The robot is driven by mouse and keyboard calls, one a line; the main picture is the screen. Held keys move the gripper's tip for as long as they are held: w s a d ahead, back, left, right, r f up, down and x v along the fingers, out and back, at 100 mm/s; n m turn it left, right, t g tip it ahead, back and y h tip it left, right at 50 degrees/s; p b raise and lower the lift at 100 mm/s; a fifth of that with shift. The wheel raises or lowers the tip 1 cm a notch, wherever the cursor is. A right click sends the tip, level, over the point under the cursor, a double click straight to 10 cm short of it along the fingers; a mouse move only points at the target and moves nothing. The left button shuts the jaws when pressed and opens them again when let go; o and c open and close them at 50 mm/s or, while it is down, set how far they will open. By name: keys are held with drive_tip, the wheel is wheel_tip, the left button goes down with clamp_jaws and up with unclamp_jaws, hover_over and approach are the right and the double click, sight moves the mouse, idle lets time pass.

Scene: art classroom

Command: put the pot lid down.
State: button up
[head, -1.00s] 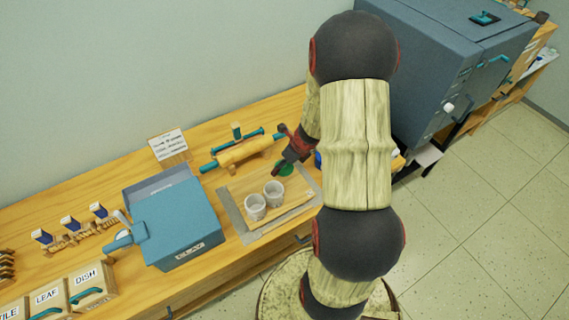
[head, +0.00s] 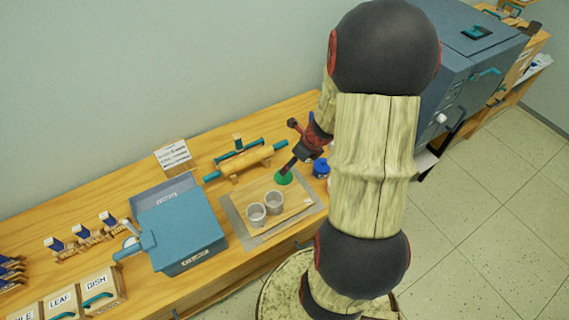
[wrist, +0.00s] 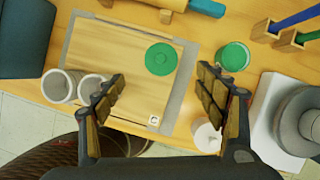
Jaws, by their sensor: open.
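The pot lid, a green disc with a small knob (wrist: 160,59), lies flat on the wooden board (wrist: 110,50) in the wrist view. In the head view the lid (head: 284,179) is on the board's far part, behind two cups. My gripper (wrist: 160,80) is open and empty, its fingers spread to either side below the lid in the wrist view and apart from it. In the head view my gripper (head: 292,163) is just above the lid, partly hidden by its own wrist.
Two pale cups (head: 256,213) stand on the board. A rolling pin (head: 243,163) lies behind it and a blue box (head: 180,230) stands left. A green-topped round thing (wrist: 233,56), a white jar (wrist: 207,137) and a grey round object (wrist: 300,118) are right of the board.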

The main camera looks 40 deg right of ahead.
drive_tip(key=w+a+r+n, duration=0.2)
drive_tip(key=a+r+n, duration=1.5)
drive_tip(key=a, duration=0.1)
drive_tip(key=s+a+r+n+t, duration=0.1)
drive_tip(key=s+a+r+n, duration=0.8)
drive_tip(key=n, duration=0.8)
drive_tip(key=s+r, duration=0.1)
drive_tip(key=s, duration=0.1)
drive_tip(key=shift+s+n, duration=0.35)
drive_tip(key=shift+n, duration=0.05)
drive_tip(key=shift+a+r, duration=0.1)
wheel_tip(320, 180, down, 2)
drive_tip(key=b, duration=0.2)
drive_tip(key=shift+f+b, duration=0.25)
drive_tip(key=shift+b, duration=0.05)
drive_tip(key=shift+r, duration=0.15)
drive_tip(key=shift+c, duration=0.8)
